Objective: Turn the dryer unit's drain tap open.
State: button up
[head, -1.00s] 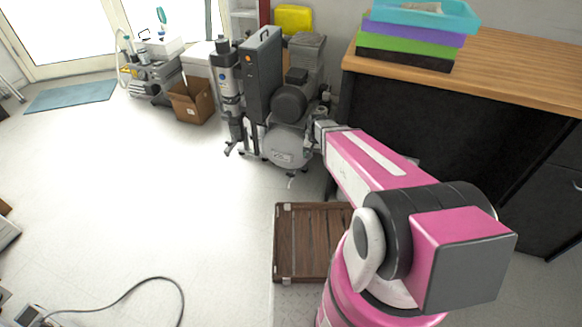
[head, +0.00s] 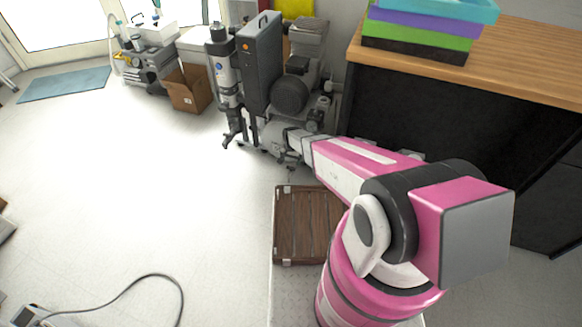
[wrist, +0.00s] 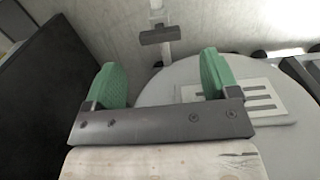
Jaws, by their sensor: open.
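The compressor with its dryer unit stands against the back wall in the head view. It has a tall dark grey box (head: 259,62), a silver-grey cylinder (head: 224,75) beside it and a pale tank low down. My gripper (head: 284,142) is at the front of the tank, low and right of the cylinder. In the wrist view my gripper (wrist: 158,80) is open, its two green fingertips apart with nothing between them. Beyond the fingertips a grey crossbar (wrist: 161,35) sits on a pale upright stem; I cannot tell whether it is the drain tap. The tap is not clearly visible in the head view.
A pale round tank top (wrist: 150,92) with a slotted plate lies below the fingers in the wrist view. A dark panel (wrist: 50,80) is close on the left. A wooden-topped cabinet (head: 520,70) stands right; a brown slatted crate (head: 300,225) is below my arm. Left floor is largely clear.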

aim_at(291, 169)
notch_tip(291, 169, down, 6)
jog(key=shift+r, duration=0.15)
jog(key=shift+c, duration=0.3)
jog(key=c, duration=0.9)
jog(key=shift+o, duration=0.2)
